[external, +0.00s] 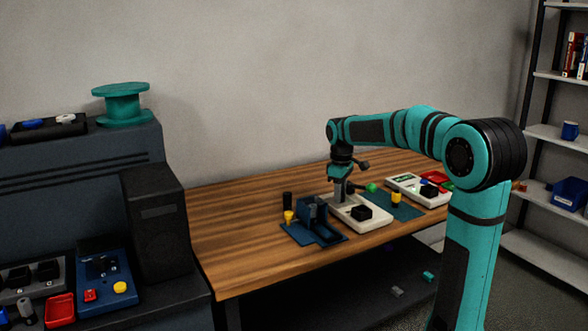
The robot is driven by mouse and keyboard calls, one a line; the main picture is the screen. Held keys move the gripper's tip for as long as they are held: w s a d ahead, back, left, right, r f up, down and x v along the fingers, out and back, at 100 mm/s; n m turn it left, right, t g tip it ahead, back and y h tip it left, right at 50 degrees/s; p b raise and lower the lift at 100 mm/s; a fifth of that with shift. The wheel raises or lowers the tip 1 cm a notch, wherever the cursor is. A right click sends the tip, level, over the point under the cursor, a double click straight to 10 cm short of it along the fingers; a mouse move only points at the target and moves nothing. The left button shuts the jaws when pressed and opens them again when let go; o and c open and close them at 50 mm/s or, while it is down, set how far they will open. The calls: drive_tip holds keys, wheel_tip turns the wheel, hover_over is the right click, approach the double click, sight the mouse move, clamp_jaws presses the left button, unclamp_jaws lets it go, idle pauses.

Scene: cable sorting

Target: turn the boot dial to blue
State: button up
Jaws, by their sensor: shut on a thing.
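A white device (372,224) with a black block (361,212) on it sits near the front of the wooden table. My gripper (339,199) points down at the left back part of this device. It is shut on a small part there, which I take to be the boot dial. The dial itself is hidden by the fingers, and its colour setting is too small to read.
A dark blue fixture (314,212) stands left of the device, with a yellow piece (289,216) and a black cylinder (287,200) close by. Right of it are a green piece (371,188), a yellow-black piece (396,198) and a second white device (405,182). The table's left part is clear.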

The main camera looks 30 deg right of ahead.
drive_tip(key=shift+m, duration=0.3)
drive_tip(key=m, duration=1.1)
idle(0.5)
drive_tip(key=o, duration=1)
drive_tip(key=r, duration=1.7)
drive_tip(key=shift+w+a+r, duration=0.2)
drive_tip(key=shift+a, duration=0.1)
